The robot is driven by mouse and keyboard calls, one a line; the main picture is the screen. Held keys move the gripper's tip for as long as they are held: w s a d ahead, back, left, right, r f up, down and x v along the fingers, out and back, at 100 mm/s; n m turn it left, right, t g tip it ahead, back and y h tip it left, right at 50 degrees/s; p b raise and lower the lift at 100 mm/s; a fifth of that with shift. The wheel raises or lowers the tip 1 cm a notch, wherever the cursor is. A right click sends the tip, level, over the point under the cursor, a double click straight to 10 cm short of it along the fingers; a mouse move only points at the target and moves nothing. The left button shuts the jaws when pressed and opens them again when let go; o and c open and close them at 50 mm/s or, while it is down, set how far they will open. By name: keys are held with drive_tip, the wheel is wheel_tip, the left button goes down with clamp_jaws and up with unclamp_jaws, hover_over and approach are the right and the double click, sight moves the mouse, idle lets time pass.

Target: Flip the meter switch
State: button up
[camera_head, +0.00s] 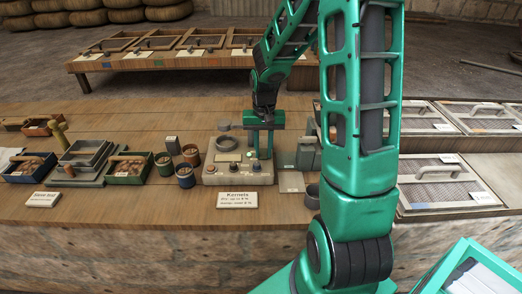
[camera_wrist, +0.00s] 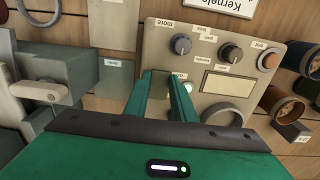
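The meter (camera_head: 237,169) is a beige box with knobs and a display, standing on the table behind the "Kernels" sign. In the wrist view its panel (camera_wrist: 217,103) shows two dark knobs, an orange button (camera_wrist: 269,61), a blank rectangular display and small labels. A small pale green-white part (camera_wrist: 187,87) shows beside the right fingertip; I cannot tell whether it is the switch. My gripper (camera_head: 260,157) points down at the meter's right part. In the wrist view its fingers (camera_wrist: 167,76) are slightly apart with nothing visible between them. Contact with the panel is unclear.
A grey device (camera_head: 308,154) stands close right of the meter. Colored cups (camera_head: 186,175) stand to its left. The Kernels sign (camera_head: 245,199) is in front. Lidded trays (camera_head: 440,184) lie far right.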

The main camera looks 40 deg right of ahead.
sight(262, 149)
drive_tip(key=shift+w+d+r+g+y, duration=0.1)
drive_tip(key=shift+w+g+y, duration=0.25)
drive_tip(key=shift+g+y, duration=0.4)
drive_tip(key=o, duration=1.1)
drive_tip(key=shift+c, duration=0.2)
drive_tip(key=shift+r, duration=0.15)
wheel_tip(262, 149, up, 10)
drive_tip(key=w+d, duration=0.1)
drive_tip(key=w, duration=0.1)
drive_tip(key=shift+r, duration=0.15)
drive_tip(key=shift+d, duration=0.1)
drive_tip(key=s+a+r, duration=0.1)
drive_tip(key=s, duration=1.4)
drive_tip(key=s+a+r+t+h, duration=0.1)
drive_tip(key=s, duration=1.3)
drive_tip(key=shift+s+a+r, duration=0.35)
drive_tip(key=shift+s+r, duration=0.05)
